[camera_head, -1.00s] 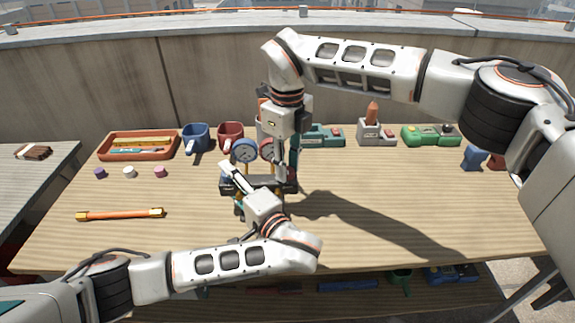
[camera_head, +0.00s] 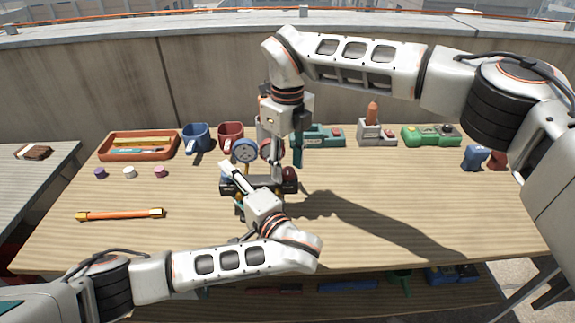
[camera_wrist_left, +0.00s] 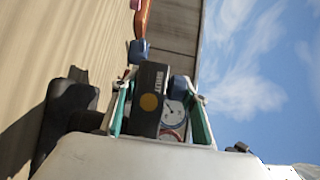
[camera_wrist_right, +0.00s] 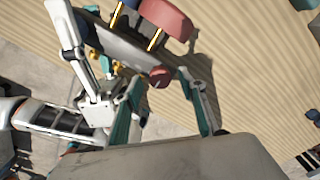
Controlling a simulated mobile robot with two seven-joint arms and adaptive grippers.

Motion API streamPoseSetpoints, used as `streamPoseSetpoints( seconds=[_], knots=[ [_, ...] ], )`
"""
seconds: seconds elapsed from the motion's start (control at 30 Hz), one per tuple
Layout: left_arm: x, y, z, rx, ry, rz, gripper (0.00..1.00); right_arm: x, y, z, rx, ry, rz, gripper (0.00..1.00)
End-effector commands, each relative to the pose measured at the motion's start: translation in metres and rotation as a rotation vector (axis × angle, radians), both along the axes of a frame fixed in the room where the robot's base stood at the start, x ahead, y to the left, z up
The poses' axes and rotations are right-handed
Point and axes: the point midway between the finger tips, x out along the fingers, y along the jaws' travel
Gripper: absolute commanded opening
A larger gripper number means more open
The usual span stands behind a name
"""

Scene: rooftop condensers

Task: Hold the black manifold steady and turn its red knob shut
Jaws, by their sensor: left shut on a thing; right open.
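The black manifold (camera_head: 262,186) stands near the middle of the table, with a blue gauge (camera_head: 244,150) and a red gauge (camera_wrist_right: 165,18) on top. My left gripper (camera_head: 238,178) is shut on its body; in the left wrist view its fingers lie on both sides of the black block (camera_wrist_left: 149,90). The red knob (camera_head: 290,174) is on the manifold's right end. My right gripper (camera_head: 283,172) points down at that end. In the right wrist view the knob (camera_wrist_right: 160,76) lies between the open fingertips, with gaps on both sides; contact does not show.
An orange tray (camera_head: 108,155), a blue mug (camera_head: 196,138) and a red mug (camera_head: 230,135) stand behind on the left. Several tools line the back right. An orange bar (camera_head: 120,214) lies front left.

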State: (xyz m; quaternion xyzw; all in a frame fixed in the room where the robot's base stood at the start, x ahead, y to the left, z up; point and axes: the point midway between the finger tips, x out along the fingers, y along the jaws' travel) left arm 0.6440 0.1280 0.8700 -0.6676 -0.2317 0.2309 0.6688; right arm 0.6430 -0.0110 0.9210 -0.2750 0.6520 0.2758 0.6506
Motion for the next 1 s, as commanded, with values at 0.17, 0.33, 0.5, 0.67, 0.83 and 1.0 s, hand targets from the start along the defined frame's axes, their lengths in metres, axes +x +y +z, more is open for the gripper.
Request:
streamPoseSetpoints(
  seconds=[0.17,0.33,0.5,0.67,0.83,1.0],
  knots=[
    [0.0,0.001,-0.001,0.003,0.002,0.001,0.0,0.001,0.0,0.029,0.001,-0.005,-0.001,0.41],
    [0.0,0.001,-0.001,0.003,0.002,0.001,0.0,0.001,0.0,0.065,-0.001,-0.005,-0.002,0.41],
    [0.0,0.001,-0.001,0.003,0.002,0.001,0.0,0.001,0.0,0.094,-0.001,-0.004,-0.001,0.41],
    [0.0,0.001,-0.001,0.003,0.002,0.001,0.0,0.0,0.0,0.11,0.0,-0.001,0.0,0.41],
    [0.0,0.001,-0.001,0.003,0.002,0.001,0.0,0.0,0.0,0.115,0.0,-0.001,-0.001,0.41],
    [0.0,0.0,-0.001,0.003,0.001,0.001,0.0,0.0,0.0,0.115,0.001,-0.001,-0.001,0.41]
  ],
)
